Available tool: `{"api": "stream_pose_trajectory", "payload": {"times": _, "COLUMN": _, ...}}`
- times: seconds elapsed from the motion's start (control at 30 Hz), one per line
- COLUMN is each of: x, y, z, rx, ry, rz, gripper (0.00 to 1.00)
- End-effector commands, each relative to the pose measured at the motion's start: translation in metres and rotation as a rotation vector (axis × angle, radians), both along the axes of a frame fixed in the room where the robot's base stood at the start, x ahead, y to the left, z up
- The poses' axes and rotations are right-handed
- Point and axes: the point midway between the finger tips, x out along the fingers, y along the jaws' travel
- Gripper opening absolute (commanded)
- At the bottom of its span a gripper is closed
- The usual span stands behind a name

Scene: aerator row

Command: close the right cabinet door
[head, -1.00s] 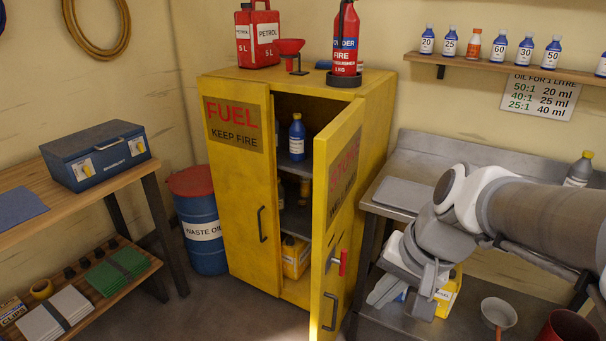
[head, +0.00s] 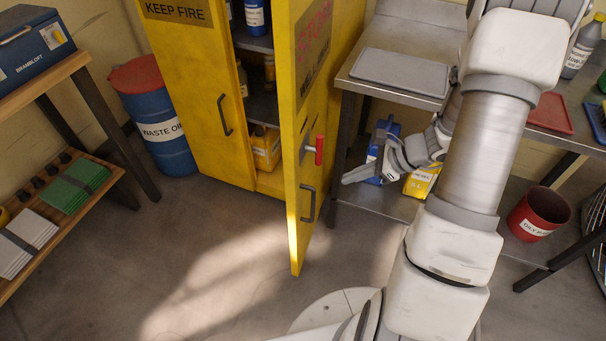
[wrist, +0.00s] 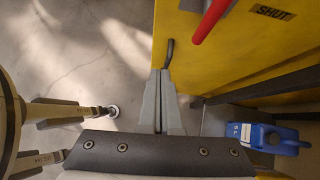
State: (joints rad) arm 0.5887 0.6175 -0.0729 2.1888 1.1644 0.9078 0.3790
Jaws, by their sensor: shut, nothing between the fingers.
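The right cabinet door (head: 303,228) is yellow and stands open, swung out toward me from the yellow cabinet (head: 199,95). On its outer face are a black bar handle (head: 307,203) and a red-gripped lever (head: 319,150) above it. In the wrist view the door's face (wrist: 262,45) fills the upper right, with the red grip (wrist: 212,18) and black handle (wrist: 170,54) in sight. My gripper (head: 347,180) is shut and empty, to the right of the door on its outer side. In the wrist view its fingertips (wrist: 160,74) appear close below the black handle; contact is unclear.
A steel bench (head: 354,72) stands right of the door, with a blue jug (wrist: 268,138) and a yellow container (head: 421,181) on its lower shelf. A red bin (head: 537,215) stands farther right. The floor (head: 215,265) before the cabinet is clear.

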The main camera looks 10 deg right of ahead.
Motion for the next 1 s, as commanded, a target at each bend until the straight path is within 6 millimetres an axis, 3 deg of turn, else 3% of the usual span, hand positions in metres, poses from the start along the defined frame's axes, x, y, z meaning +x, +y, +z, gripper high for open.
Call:
{"api": "stream_pose_trajectory", "payload": {"times": 0.27, "x": 0.005, "y": 0.001, "z": -0.023, "rx": 0.027, "ry": 0.024, "rz": -0.052, "gripper": 0.00}}
{"api": "stream_pose_trajectory", "payload": {"times": 0.7, "x": 0.036, "y": 0.056, "z": -0.087, "rx": 0.025, "ry": 0.023, "rz": -0.048, "gripper": 0.00}}
{"api": "stream_pose_trajectory", "payload": {"times": 1.0, "x": 0.055, "y": 0.086, "z": -0.084, "rx": 0.023, "ry": 0.020, "rz": -0.049, "gripper": 0.00}}
